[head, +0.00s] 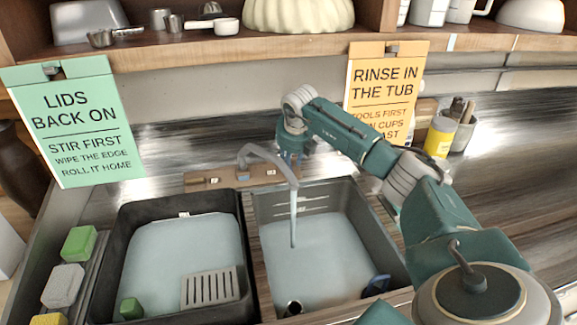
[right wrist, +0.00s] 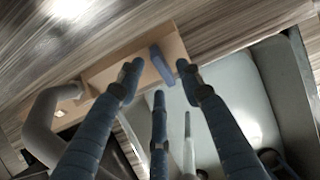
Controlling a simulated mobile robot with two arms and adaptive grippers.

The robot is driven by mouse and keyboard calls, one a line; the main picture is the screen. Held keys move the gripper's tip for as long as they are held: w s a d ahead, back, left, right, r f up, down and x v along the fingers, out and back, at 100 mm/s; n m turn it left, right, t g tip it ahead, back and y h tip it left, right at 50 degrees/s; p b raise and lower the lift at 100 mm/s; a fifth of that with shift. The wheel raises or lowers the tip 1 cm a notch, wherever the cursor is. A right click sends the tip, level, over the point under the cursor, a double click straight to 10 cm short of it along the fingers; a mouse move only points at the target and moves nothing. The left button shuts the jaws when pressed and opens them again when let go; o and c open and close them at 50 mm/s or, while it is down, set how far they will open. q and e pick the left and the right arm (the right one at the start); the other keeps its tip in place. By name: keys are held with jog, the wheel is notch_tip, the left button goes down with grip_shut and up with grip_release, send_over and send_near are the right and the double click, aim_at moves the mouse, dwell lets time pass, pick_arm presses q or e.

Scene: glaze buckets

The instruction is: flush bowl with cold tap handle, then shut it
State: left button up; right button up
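A grey spout (head: 268,155) arches over the right basin (head: 262,207), and a stream of water (head: 294,218) falls from it into pale water. The tap stands on a wooden block (head: 228,180) behind the basins. My right gripper (head: 290,160) reaches down at the block's right end and covers that spot in the head view. In the right wrist view, the blue cold handle (right wrist: 162,64) stands on the block, between and just beyond the open fingertips (right wrist: 158,78). Contact with it cannot be made out. My left gripper is not in view.
The dark left basin (head: 128,225) holds cloudy water, a slotted rack (head: 210,288) and a green block (head: 131,308). Sponges (head: 63,285) lie at far left. Signs hang from the shelf (head: 300,45) above. A yellow can (head: 440,137) and tool pot (head: 465,130) stand back right.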

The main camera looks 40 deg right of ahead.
jog(key=v, duration=0.9)
jog(key=shift+s, duration=0.2)
